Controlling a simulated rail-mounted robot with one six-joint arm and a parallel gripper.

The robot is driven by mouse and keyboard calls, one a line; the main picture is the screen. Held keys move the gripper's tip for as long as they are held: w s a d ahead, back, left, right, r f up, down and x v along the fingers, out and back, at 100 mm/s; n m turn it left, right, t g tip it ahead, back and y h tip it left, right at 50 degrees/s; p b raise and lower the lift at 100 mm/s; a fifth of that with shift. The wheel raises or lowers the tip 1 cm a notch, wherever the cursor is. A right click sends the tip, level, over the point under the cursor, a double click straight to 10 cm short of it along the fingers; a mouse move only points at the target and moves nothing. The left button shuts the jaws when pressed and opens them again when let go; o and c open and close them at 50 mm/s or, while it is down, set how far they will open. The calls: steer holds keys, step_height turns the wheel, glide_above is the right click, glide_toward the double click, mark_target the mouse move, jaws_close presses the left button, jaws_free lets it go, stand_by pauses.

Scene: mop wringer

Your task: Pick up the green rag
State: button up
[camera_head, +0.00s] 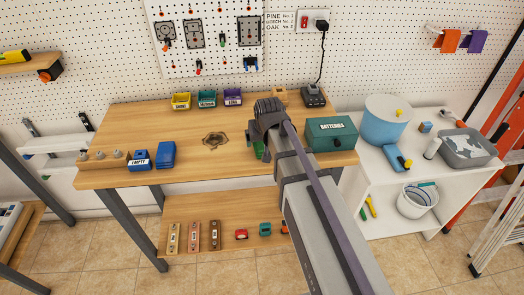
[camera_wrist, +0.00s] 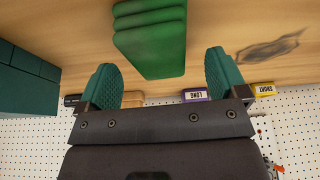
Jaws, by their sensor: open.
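A green layered, folded-looking thing, which I take for the green rag (camera_wrist: 150,40), lies on the wooden workbench. In the head view only a small part of it (camera_head: 259,150) shows beside my arm, left of the batteries box. My gripper (camera_wrist: 158,58) is open and empty. In the wrist view its two teal ribbed fingers stand apart, one to each side of the green rag's near end. I cannot tell how far above the bench the fingertips are. In the head view my arm hides the fingers.
The teal batteries box (camera_head: 331,134) stands close on the right on the workbench (camera_head: 190,130). Small coloured bins (camera_head: 207,98) line the back edge by the pegboard. An orange rag (camera_head: 447,41) hangs at the upper right.

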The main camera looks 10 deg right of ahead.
steer(key=b+x, duration=0.1)
steer(key=x, duration=0.1)
steer(key=shift+f, duration=0.45)
steer(key=shift+r, duration=0.2)
steer(key=shift+f, duration=0.25)
steer(key=shift+r, duration=0.1)
steer(key=c, duration=1)
